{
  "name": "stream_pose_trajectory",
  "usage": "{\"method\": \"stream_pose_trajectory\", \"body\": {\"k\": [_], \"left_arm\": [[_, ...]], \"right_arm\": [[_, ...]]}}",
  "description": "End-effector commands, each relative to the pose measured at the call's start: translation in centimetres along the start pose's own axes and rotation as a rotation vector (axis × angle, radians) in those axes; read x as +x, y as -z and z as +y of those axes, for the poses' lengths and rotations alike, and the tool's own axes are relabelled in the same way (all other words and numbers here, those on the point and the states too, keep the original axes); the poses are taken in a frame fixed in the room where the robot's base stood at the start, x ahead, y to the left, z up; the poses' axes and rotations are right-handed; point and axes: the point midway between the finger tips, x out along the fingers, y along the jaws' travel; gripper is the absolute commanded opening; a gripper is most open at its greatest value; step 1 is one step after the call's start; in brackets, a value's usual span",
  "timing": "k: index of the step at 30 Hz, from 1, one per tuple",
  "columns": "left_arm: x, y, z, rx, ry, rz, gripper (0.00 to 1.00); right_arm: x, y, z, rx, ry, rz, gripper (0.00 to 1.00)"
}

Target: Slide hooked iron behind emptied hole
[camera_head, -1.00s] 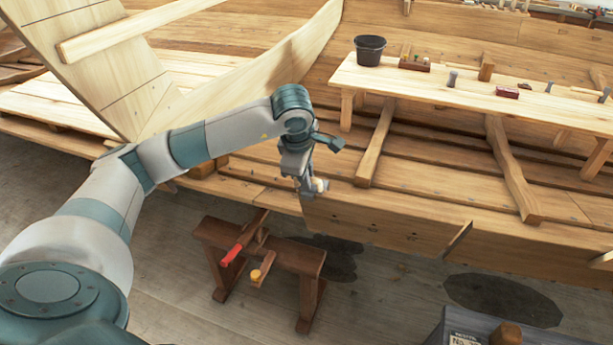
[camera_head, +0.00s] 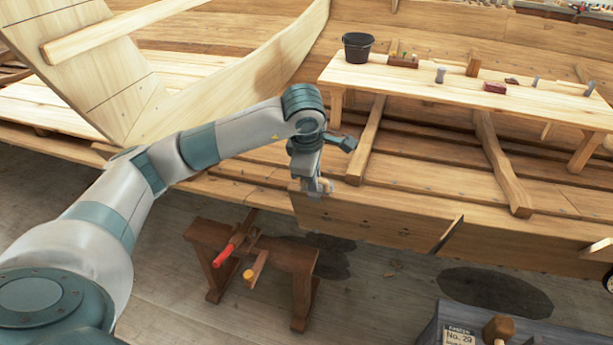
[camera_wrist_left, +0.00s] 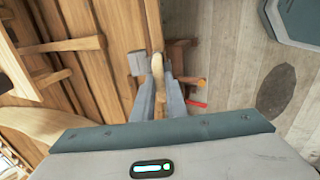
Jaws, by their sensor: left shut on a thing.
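My left gripper (camera_head: 318,190) is shut at the upper edge of the hull's outer plank (camera_head: 350,218), close to its left end. It holds a tool with a pale wooden handle (camera_wrist_left: 157,64), which shows between the fingers in the left wrist view. A grey metal block (camera_wrist_left: 138,63) sits beside the handle and looks like the iron's head; its hook cannot be made out. Several small dark spots (camera_head: 367,223) run along the plank face. I cannot tell which one is the emptied hole. My right gripper is not in view.
A sawhorse (camera_head: 255,255) with red- and yellow-ended tools stands below the plank. A bench (camera_head: 430,88) inside the hull carries a black bucket (camera_head: 358,46) and small tools. A dark wedge (camera_head: 449,234) sticks out from the plank. A grey box with a mallet (camera_head: 497,328) stands lower right.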

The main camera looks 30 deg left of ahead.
Motion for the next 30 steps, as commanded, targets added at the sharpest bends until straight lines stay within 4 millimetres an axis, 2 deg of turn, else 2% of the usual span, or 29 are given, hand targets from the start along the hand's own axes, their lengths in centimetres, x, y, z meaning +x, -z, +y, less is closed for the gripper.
{"method": "stream_pose_trajectory", "body": {"k": [7,23,30], "left_arm": [[0.0,-1.3,-0.1,0.002,0.001,-0.002,0.00],[0.0,-1.5,-0.1,0.002,0.001,-0.002,0.00],[0.0,-2.4,0.0,0.003,-0.001,-0.004,0.00]], "right_arm": [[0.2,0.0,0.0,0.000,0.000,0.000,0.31],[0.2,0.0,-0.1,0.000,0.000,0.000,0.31],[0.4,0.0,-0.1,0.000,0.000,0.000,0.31]]}}
